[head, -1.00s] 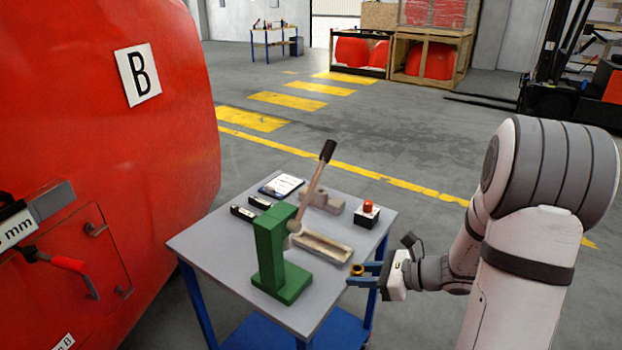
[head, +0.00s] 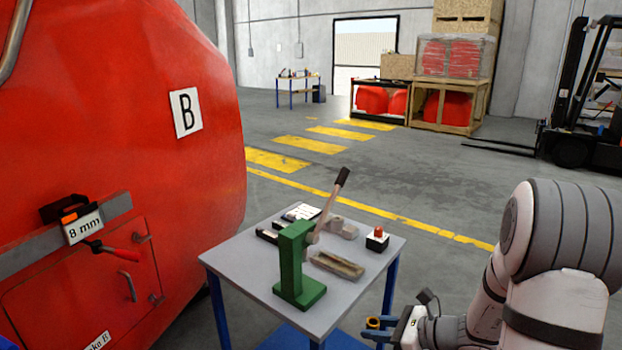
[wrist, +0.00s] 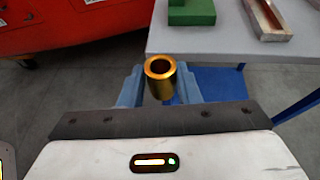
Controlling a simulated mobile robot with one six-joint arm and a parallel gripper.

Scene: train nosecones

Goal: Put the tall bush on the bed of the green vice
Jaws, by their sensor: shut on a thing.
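The tall bush (wrist: 160,82) is a brass-coloured hollow cylinder with a dark bore, seen upright in the wrist view. My gripper (wrist: 160,88) is shut on it, with blue fingers on either side. In the head view my gripper (head: 378,328) and the bush (head: 373,322) are low, in front of the table's right front side and clear of it. The green vice (head: 297,268) stands on the table: an upright column on a flat base, with a long dark-handled lever. Part of its green base (wrist: 192,12) shows at the top of the wrist view.
The grey table (head: 245,275) has blue legs. It also holds a shallow tray (head: 337,266), a red-button box (head: 377,239), a grey block and dark items behind the vice. A large red nosecone (head: 120,150) stands close on the left.

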